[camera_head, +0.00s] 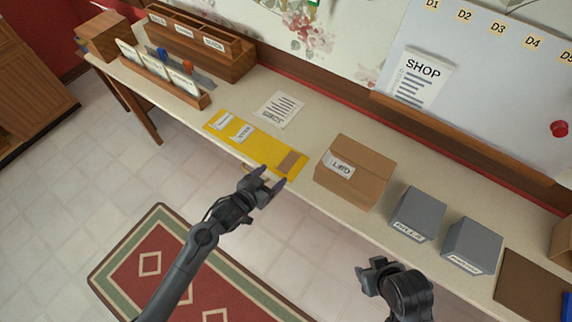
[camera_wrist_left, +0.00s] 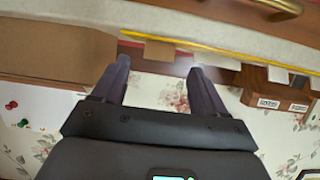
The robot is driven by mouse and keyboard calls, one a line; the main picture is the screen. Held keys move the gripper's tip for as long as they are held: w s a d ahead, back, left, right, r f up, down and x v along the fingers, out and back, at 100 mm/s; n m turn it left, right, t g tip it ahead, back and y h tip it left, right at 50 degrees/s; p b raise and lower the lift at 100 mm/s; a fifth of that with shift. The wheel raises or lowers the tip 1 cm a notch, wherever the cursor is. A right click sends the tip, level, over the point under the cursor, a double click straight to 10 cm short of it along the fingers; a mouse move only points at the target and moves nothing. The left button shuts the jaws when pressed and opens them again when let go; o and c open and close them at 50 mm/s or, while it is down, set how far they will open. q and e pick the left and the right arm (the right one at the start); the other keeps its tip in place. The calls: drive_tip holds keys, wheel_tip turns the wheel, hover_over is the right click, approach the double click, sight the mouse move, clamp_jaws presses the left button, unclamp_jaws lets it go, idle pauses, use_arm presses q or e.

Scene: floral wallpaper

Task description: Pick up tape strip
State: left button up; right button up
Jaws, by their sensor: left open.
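A flat brown strip, which looks like the tape strip (camera_head: 289,161), lies on the right end of the yellow mat (camera_head: 263,151) on the long table. In the left wrist view a tan piece, probably the same strip (camera_wrist_left: 158,51), shows at the yellow edge (camera_wrist_left: 200,47). My left gripper (camera_head: 268,181) is open and empty, just off the table's front edge near the strip. Its two fingers (camera_wrist_left: 155,88) stand apart in the left wrist view. My right gripper (camera_head: 375,272) is in front of the table at the lower right; its jaw opening is unclear.
A cardboard box (camera_head: 355,172) stands right of the mat. Two grey boxes (camera_head: 418,214) (camera_head: 472,246) are farther right. White labels (camera_head: 242,131) lie on the mat, and a printed sheet (camera_head: 279,110) lies behind it. A wooden organizer (camera_head: 205,50) stands at the back left.

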sight(279, 170)
use_arm(q)
drive_tip(key=shift+b+x, duration=0.35)
drive_tip(key=shift+x, duration=1.55)
drive_tip(key=shift+s, duration=0.1)
drive_tip(key=c, duration=1.1)
